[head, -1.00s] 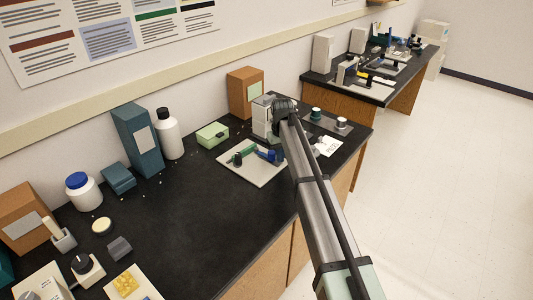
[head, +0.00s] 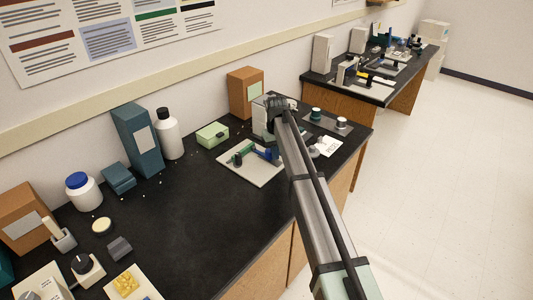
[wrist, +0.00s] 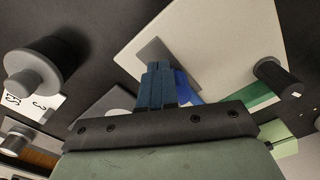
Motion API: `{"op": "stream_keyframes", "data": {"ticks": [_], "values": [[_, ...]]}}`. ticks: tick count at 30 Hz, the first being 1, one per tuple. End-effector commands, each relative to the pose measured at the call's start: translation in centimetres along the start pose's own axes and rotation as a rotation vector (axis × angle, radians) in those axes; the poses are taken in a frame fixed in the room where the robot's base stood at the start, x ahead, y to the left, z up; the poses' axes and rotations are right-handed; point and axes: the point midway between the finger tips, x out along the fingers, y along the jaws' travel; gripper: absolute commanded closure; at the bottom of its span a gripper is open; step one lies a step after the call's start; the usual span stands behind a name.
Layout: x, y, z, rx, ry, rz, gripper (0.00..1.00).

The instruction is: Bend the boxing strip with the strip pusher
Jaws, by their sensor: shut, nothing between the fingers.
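A pale board (head: 252,175) lies on the black bench and bears a green piece (head: 240,155) and a blue part (head: 266,153). In the wrist view the board (wrist: 215,30) shows a grey flat patch (wrist: 154,50), a green strip (wrist: 252,101) and a dark knurled cylinder (wrist: 277,76). My gripper (wrist: 156,70) is shut and empty, its blue fingertips over the board's edge. A brighter blue piece (wrist: 187,88) shows partly behind the fingers. I cannot tell which piece is the boxing strip or the strip pusher, nor whether the fingertips touch anything.
A green box (head: 212,135), a white bottle (head: 168,134) and a tall teal box (head: 138,140) stand behind and left of the board. A grey tray with small jars (head: 341,124) and a white card (head: 329,146) lie to the right. The bench's middle is largely clear.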

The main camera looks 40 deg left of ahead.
Motion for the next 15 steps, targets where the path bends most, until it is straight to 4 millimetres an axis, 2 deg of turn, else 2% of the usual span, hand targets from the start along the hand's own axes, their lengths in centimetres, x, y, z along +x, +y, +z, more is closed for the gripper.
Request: {"op": "stream_keyframes", "data": {"ticks": [15], "values": [[0.0, -0.7, -1.2, 0.0, 0.002, 0.0, 1.0]]}}
